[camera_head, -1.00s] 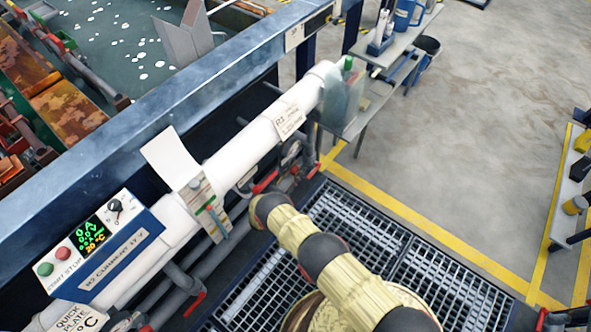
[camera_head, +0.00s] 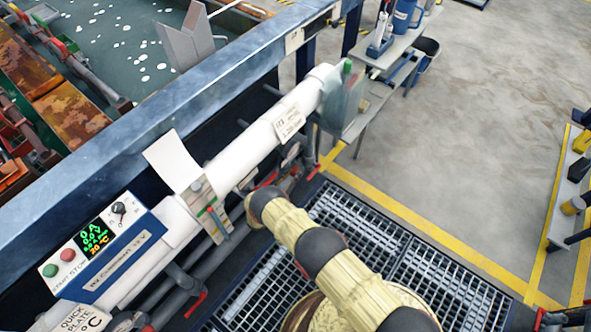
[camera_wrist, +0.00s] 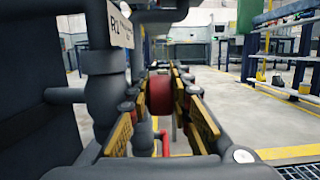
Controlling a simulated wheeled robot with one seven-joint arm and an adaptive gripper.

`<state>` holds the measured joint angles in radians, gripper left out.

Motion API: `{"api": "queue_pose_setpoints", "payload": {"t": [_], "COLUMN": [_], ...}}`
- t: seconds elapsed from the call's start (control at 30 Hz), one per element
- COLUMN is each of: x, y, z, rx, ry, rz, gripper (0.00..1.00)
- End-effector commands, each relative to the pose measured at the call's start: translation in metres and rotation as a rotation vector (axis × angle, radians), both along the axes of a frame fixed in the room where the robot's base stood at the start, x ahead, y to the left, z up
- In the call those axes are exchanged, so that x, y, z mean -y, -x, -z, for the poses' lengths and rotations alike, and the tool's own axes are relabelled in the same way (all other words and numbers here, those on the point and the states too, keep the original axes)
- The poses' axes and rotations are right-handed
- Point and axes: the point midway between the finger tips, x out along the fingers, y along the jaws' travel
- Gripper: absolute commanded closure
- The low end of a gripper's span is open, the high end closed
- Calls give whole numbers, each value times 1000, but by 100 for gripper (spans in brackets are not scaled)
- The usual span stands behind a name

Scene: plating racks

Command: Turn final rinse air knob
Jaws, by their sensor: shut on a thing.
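In the wrist view, a round red knob (camera_wrist: 160,95) sits between the two gold-padded fingers of my gripper (camera_wrist: 160,88). The fingers are closed on its sides. Grey pipework (camera_wrist: 103,85) stands just left of the fingers, with a white tag (camera_wrist: 120,24) marked R1 hanging above. In the head view my arm (camera_head: 300,230) reaches toward the pipes below the white tank-side pipe (camera_head: 242,160). My fingers and the held knob are hidden there.
A control panel (camera_head: 98,250) with buttons and a lit display is at lower left. Red-handled valves (camera_head: 196,303) line the pipes. A side table (camera_head: 398,50) with bottles stands at the back. Metal grating (camera_head: 400,250) lies beneath my arm; open floor is to the right.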

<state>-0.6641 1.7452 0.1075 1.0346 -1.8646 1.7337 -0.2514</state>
Motion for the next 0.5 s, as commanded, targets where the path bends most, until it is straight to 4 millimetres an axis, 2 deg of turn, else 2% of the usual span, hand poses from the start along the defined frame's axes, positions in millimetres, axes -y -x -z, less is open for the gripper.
{"api": "queue_pose_setpoints", "payload": {"t": [0.2, 0.5], "x": [0, 0], "y": [-1, -1], "z": [-2, 0], "rx": [-73, -83], "ry": [-59, -67], "rz": [-1, 0], "gripper": [100, 100]}}
